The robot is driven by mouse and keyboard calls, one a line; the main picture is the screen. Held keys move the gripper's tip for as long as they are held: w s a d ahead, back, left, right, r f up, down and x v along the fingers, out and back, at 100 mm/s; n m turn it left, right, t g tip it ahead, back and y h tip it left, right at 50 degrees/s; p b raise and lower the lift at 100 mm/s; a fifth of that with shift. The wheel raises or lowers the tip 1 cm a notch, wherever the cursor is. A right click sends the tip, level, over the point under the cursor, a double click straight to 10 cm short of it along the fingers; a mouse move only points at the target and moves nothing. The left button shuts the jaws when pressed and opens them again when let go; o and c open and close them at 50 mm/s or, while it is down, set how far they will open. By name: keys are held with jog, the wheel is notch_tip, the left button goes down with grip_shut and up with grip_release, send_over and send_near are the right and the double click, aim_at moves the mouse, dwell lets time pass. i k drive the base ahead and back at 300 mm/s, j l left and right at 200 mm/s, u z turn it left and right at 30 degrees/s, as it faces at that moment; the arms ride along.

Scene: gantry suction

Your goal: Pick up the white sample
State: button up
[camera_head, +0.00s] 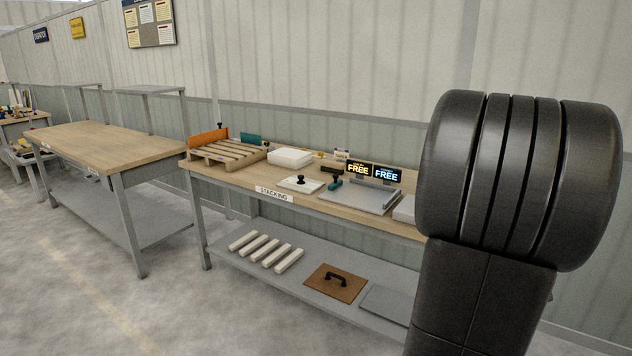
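Several white things could be the white sample, and I cannot tell which one it is. A white block (290,157) lies on the stacking bench, right of a wooden pallet. A flat white plate with a black knob (300,184) lies in front of it, near the bench edge. Another white piece (404,209) shows at the right, partly hidden behind my dark arm link. My gripper is not in view; only a thick black part of my arm fills the right side.
The stacking bench (240,183) also holds a wooden pallet (226,152), a grey plate (358,196) and two "FREE" signs (373,170). Its lower shelf (228,255) carries several white bars and a brown handled board (335,283). A bare wooden table (105,140) stands left; the floor ahead is clear.

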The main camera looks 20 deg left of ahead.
aim_at(306, 186)
jog(key=i+j, duration=0.65)
jog(key=j, duration=0.25)
jog(key=i+j+u, duration=0.1)
jog(key=i+j, duration=0.6)
jog(key=j, duration=0.2)
jog(key=i+j, duration=0.7)
jog(key=j, duration=0.15)
jog(key=i+j, duration=0.65)
jog(key=j, duration=0.2)
jog(key=u, duration=0.05)
